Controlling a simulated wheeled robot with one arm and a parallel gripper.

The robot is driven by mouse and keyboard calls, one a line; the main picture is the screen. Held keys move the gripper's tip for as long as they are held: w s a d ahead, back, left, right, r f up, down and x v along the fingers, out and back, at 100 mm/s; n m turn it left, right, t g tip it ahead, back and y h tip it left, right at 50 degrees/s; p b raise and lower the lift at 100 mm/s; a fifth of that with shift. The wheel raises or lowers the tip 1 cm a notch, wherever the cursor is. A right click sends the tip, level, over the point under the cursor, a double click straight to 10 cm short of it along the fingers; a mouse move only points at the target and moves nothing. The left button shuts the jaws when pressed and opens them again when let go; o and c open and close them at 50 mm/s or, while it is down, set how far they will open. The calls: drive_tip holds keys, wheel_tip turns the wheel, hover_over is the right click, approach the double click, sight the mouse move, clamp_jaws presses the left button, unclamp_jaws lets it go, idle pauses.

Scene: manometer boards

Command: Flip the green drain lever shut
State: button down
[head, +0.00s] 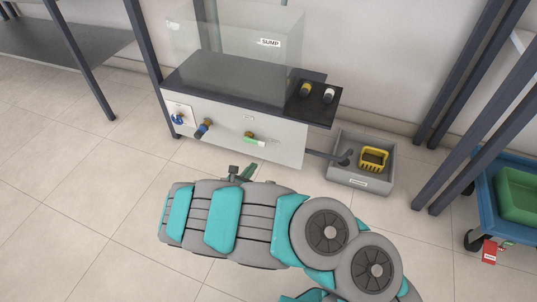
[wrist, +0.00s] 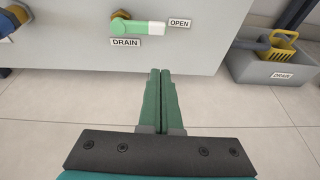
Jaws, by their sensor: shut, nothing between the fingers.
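The green drain lever (wrist: 132,27) is on the front of the grey panel in the wrist view. It lies horizontal, its pale tip pointing right at the OPEN label (wrist: 180,23). The DRAIN label (wrist: 126,43) is below its pivot. In the head view the lever (head: 253,141) is low on the panel of the sump bench. My gripper (wrist: 160,73) is shut and empty, below and slightly right of the lever, apart from it. In the head view my gripper (head: 243,172) is in front of the panel, below the lever.
A blue-handled valve (head: 203,128) and another blue fitting (head: 177,118) are left of the lever. A grey drain basin (head: 345,177) with a yellow basket (head: 373,158) stands right of the panel. A blue cart (head: 484,199) is at far right. Floor before the panel is clear.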

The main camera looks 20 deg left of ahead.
drive_tip(key=shift+s+a+f, duration=0.35)
drive_tip(key=shift+s+f, duration=0.15)
drive_tip(key=shift+f, duration=0.2)
drive_tip(key=shift+w, duration=0.1)
drive_tip(key=a+b+x, duration=0.1)
drive_tip(key=b+x, duration=0.1)
drive_tip(key=x, duration=0.8)
drive_tip(key=shift+d+r+b, duration=0.15)
drive_tip(key=shift+d+r, duration=0.05)
drive_tip(key=shift+r, duration=0.8)
drive_tip(key=shift+d+r+b, duration=0.15)
drive_tip(key=shift+d+r, duration=0.1)
drive_tip(key=shift+r, duration=0.75)
